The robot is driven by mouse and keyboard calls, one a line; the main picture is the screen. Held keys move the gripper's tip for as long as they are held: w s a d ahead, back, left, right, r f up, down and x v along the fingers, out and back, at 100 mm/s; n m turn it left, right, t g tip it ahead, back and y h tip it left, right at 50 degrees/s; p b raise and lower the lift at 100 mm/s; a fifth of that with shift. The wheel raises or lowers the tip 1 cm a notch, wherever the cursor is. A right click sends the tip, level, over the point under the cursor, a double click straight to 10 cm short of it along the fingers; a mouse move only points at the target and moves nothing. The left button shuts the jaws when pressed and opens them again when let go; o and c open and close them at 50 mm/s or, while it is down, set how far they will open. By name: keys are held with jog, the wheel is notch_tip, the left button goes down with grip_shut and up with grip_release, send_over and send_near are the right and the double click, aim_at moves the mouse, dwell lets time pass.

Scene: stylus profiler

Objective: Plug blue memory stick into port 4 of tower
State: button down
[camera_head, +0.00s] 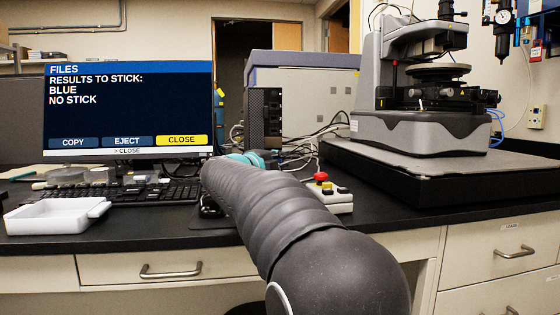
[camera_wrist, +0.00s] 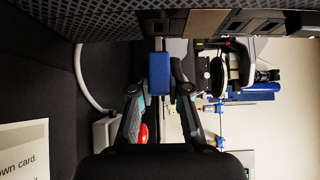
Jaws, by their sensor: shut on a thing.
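In the wrist view, the blue memory stick (camera_wrist: 160,74) is held between the two fingertips of my gripper (camera_wrist: 160,88). Its plug end points at the dark front of the tower (camera_wrist: 100,22), which fills the top of that view. A strip with ports (camera_wrist: 208,22) runs along this front. I cannot tell whether the plug touches it, and port numbers are not readable. In the head view, the tower's black front (camera_head: 265,118) stands right of the monitor; my arm hides the stick and most of my gripper.
The monitor (camera_head: 128,115) reads "BLUE" and "NO STICK". A keyboard (camera_head: 150,192) and a white tray (camera_head: 55,217) lie at left. A box with a red button (camera_head: 330,192) stands right of my arm. Cables lie beside the tower. The profiler (camera_head: 425,130) stands at right.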

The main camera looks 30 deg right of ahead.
jog(key=shift+w+p, duration=0.15)
jog(key=shift+p, duration=0.3)
dwell(1.0)
jog(key=shift+w+d+r, duration=0.1)
jog(key=shift+w+d, duration=0.05)
jog(key=shift+w, duration=0.35)
jog(key=shift+w+d, duration=0.15)
jog(key=shift+w, duration=0.3)
dwell(1.4)
jog(key=shift+s, duration=0.1)
jog(key=shift+s+a+b, duration=0.15)
jog(key=shift+s+b, duration=0.1)
jog(key=shift+s, duration=0.25)
jog(key=shift+s+a+b, duration=0.15)
jog(key=shift+s+b, duration=0.05)
jog(key=shift+s, duration=0.3)
jog(key=c, duration=1.7)
grip_release()
grip_shut()
jog(key=shift+w+d+p, duration=0.1)
jog(key=shift+p, duration=0.3)
jog(key=shift+w+d, duration=0.25)
jog(key=shift+w, duration=0.75)
